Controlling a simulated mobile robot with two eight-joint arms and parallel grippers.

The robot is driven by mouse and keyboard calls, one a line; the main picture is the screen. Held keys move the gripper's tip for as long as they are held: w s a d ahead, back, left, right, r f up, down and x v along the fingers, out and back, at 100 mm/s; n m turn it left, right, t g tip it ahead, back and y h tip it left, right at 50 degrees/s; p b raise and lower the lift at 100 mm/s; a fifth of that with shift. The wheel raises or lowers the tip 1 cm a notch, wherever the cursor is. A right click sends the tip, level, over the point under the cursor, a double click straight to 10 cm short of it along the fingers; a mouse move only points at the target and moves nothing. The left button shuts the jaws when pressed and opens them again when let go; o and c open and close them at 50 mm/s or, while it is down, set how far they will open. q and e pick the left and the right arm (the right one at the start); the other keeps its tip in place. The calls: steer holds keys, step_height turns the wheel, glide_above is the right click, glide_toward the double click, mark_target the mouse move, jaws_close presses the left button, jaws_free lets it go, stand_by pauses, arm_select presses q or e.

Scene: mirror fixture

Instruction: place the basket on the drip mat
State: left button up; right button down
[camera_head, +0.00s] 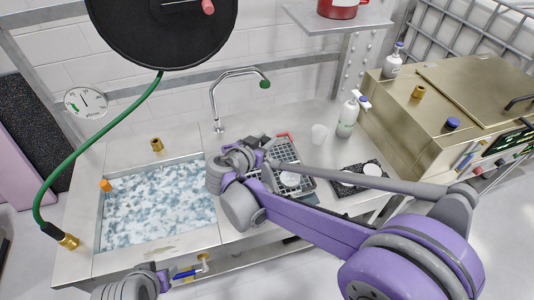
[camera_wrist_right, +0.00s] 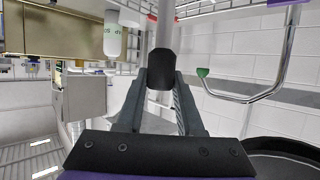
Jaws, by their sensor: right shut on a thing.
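The basket (camera_head: 286,152) is a grey wire grid behind my right gripper, over the counter right of the sink. Whether it touches the counter is unclear. My right gripper (camera_head: 267,163) is at its left side, partly hidden by its own wrist. In the wrist view, which is upside down, the fingers (camera_wrist_right: 160,78) are shut on a dark grip with a grey rod, apparently the basket's handle. The drip mat (camera_head: 359,168) is black, lies on the counter to the right and bears white round pieces. My left arm shows at the bottom left; its fingers are not clear.
The sink (camera_head: 158,205) holds cloudy water. A tap (camera_head: 236,76) arches behind. A metal machine (camera_head: 450,95) stands right. A round black mirror (camera_head: 160,30) hangs in front.

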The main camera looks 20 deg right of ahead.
steer(key=shift+d+f, duration=0.1)
steer(key=shift+f, duration=1.95)
steer(key=shift+f+b, duration=0.1)
steer(key=shift+b, duration=0.2)
steer(key=c, duration=0.5)
jaws_free()
steer(key=shift+c, duration=0.2)
